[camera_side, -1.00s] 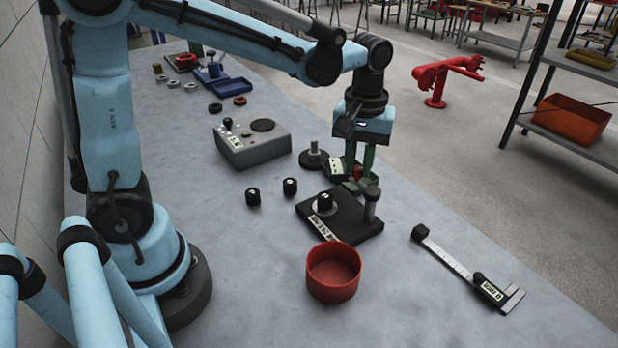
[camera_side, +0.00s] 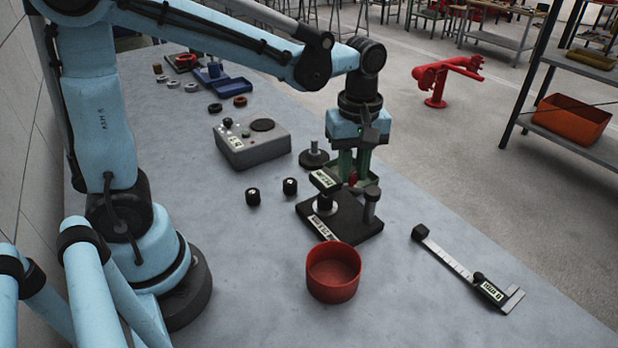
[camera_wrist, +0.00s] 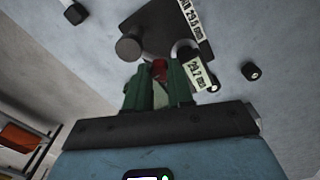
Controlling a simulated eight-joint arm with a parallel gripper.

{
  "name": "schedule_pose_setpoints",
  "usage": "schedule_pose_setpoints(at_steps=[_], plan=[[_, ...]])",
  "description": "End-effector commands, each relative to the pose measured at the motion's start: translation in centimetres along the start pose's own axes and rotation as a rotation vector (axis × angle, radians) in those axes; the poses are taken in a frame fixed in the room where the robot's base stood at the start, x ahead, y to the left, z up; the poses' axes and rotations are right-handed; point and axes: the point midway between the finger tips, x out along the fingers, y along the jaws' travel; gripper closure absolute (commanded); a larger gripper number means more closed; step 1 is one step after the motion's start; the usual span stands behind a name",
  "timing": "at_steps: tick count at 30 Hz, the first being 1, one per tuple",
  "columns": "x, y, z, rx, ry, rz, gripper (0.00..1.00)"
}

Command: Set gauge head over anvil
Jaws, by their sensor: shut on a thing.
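The gauge head (camera_side: 326,181), a dark block with a white label, is level above the anvil (camera_side: 325,204) on the black stand base (camera_side: 345,228). Whether it touches what is below cannot be told. My gripper (camera_side: 352,180) has its green fingers shut on the gauge head's red part, behind the base in the side view. In the wrist view, the fingers (camera_wrist: 160,90) hold the red part (camera_wrist: 159,70), and the gauge head's label (camera_wrist: 200,70) reads about 29.2 mm. The stand's post (camera_side: 370,203) stands at the base's right; its round top shows in the wrist view (camera_wrist: 128,47).
A red bowl (camera_side: 333,272) stands in front of the base. Two black cylinders (camera_side: 290,186) (camera_side: 253,196) lie to its left. A round dark stand (camera_side: 314,157) and a grey box (camera_side: 252,143) are behind. A caliper (camera_side: 465,268) lies at right, with bare bench around it.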

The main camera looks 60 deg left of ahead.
Motion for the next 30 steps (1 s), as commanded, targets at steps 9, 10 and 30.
schedule_pose_setpoints(at_steps=[9, 10, 30], plan=[[0.0, -0.1, 0.1, -0.002, -0.003, -0.003, 1.00], [0.0, -0.1, 0.1, -0.002, -0.003, -0.003, 0.76], [-1.6, 0.0, 0.1, -0.001, -0.001, -0.001, 0.52]])
